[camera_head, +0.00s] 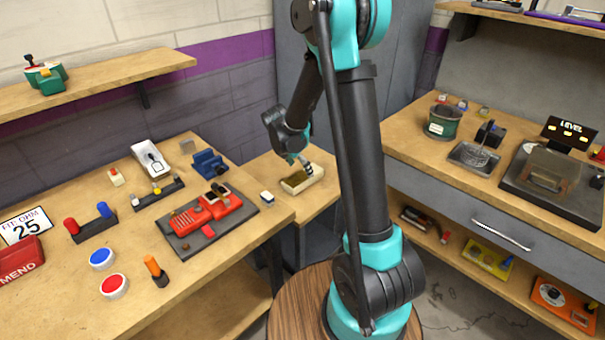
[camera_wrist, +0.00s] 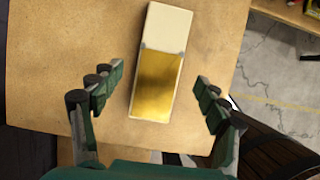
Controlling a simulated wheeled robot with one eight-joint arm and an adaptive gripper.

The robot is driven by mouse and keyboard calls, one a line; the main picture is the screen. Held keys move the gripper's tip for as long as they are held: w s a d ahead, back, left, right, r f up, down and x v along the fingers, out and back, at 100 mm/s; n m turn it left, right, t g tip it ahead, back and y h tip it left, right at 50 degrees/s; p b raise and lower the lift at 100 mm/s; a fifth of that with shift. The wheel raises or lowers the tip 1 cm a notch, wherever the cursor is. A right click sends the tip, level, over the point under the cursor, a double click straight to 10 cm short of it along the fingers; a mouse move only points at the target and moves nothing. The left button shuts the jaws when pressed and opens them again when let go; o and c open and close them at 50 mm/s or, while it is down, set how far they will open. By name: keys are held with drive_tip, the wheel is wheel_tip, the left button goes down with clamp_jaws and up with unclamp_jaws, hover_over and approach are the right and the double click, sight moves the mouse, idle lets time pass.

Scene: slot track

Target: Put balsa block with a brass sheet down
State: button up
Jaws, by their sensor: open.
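The balsa block (camera_wrist: 169,25) is a pale, oblong piece with a shiny brass sheet (camera_wrist: 157,82) over its near part in the wrist view. It lies on a wooden bench top, and in the head view the block (camera_head: 312,175) rests on the low middle bench. My gripper (camera_wrist: 152,92) is open, with one finger on each side of the brass-covered end and a visible gap on both sides. In the head view my gripper (camera_head: 302,162) is just over the block, and its fingers partly hide it.
The left bench (camera_head: 215,250) holds a dark mat with a red car body (camera_head: 207,212), a blue vise (camera_head: 209,163) and red and blue buttons. A small white-topped piece (camera_head: 267,198) stands left of the block. The right bench carries a metal basket (camera_head: 474,158) and a dark press (camera_head: 553,180).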

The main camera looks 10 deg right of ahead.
drive_tip(key=v, duration=0.6)
drive_tip(key=s+d+m+y, duration=0.2)
drive_tip(key=s+d+m, duration=0.2)
drive_tip(key=s+m, duration=0.8)
drive_tip(key=s+d+f+m+t+y, duration=0.1)
drive_tip(key=s+d+m, duration=0.3)
drive_tip(key=s+m, duration=0.9)
drive_tip(key=shift+d+f+y, duration=0.15)
drive_tip(key=shift+f+y, duration=0.05)
drive_tip(key=shift+y, duration=0.2)
